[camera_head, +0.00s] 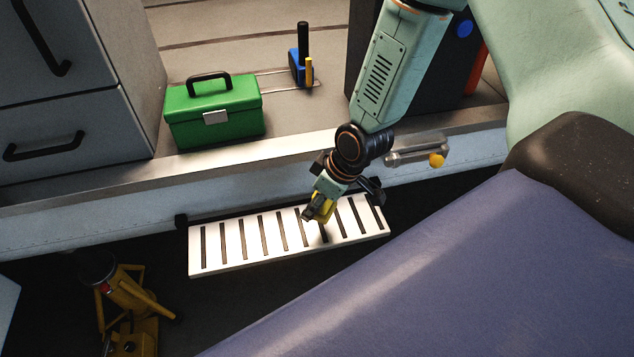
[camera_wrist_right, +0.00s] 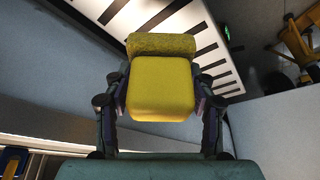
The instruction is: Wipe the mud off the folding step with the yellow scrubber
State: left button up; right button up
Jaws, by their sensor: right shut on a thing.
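The folding step (camera_head: 288,237) is a white slatted plate with dark slots, standing out from the side of the raised floor. Its visible top looks white, and I can make out no clear mud patch. My right gripper (camera_head: 318,208) is over the right half of the step, shut on the yellow scrubber (camera_head: 325,207). In the right wrist view the scrubber (camera_wrist_right: 162,85) sits between both fingers, its rougher darker edge toward the step (camera_wrist_right: 205,50). I cannot tell whether it touches the step. The gripper and scrubber hide part of the slats. My left gripper is not in view.
A green toolbox (camera_head: 214,112) and a blue tool with a black handle (camera_head: 302,60) stand on the raised floor. A yellow jack (camera_head: 130,305) stands lower left. Grey drawers (camera_head: 75,90) are at left.

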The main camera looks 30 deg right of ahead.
jog(key=shift+s+d+r+p, duration=0.1)
jog(key=shift+d+r+p, duration=0.25)
jog(key=shift+r+p, duration=0.4)
jog(key=shift+s+r, duration=0.1)
jog(key=shift+r, duration=0.25)
jog(key=shift+a+r, duration=0.1)
jog(key=shift+a, duration=0.25)
jog(key=shift+d, duration=0.3)
